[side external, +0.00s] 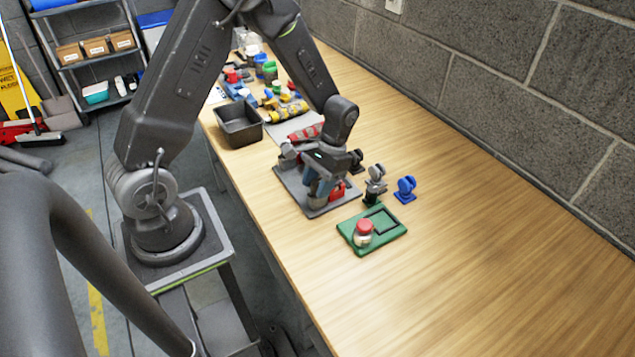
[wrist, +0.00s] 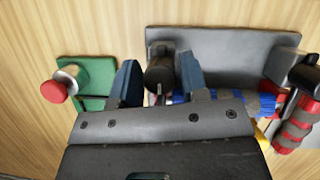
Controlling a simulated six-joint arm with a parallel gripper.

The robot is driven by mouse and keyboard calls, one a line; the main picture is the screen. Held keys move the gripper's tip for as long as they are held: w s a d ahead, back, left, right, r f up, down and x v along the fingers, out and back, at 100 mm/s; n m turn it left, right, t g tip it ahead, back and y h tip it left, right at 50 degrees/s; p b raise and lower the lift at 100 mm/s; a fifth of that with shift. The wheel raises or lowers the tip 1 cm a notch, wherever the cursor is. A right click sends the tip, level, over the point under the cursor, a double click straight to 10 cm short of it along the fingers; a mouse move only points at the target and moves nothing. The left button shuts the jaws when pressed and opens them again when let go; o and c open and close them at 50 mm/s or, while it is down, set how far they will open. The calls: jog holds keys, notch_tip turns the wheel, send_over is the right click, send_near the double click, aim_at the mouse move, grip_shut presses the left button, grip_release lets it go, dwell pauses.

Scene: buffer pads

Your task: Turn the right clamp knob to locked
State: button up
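In the wrist view my gripper (wrist: 160,80) has its two blue fingers apart. A dark clamp knob (wrist: 160,70) lies between them, with a narrow gap visible on each side. This knob is at the left end of the grey plate (wrist: 235,45) in that view. Another dark knob (wrist: 303,77) is at the plate's right end. In the side view my gripper (side external: 320,188) is low over the near end of the grey plate (side external: 290,182), beside a red part (side external: 337,191). The knob's locked or unlocked marking cannot be read.
A green pad (side external: 352,238) with a red-topped piece (side external: 364,230) is close to the plate. A grey piece (side external: 375,182) and a blue piece (side external: 405,188) stand to the right. A black bin (side external: 238,125) and clutter are behind. The near right of the table is clear.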

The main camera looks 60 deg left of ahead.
jog(key=shift+o, duration=1.4)
jog(key=d+v, duration=0.1)
jog(key=v, duration=1.2)
jog(key=shift+a+r, duration=0.45)
jog(key=s+d+r+m+t, duration=0.1)
jog(key=s+d+r+t, duration=0.2)
jog(key=s+r+t, duration=0.2)
jog(key=s+d+r+m+t, duration=0.1)
jog(key=s+d+r+t, duration=0.3)
jog(key=s+r, duration=0.3)
jog(key=shift+s+r+t+y, duration=0.4)
jog(key=shift+s+t, duration=0.2)
jog(key=shift+s, duration=2.05)
jog(key=shift+d, duration=0.15)
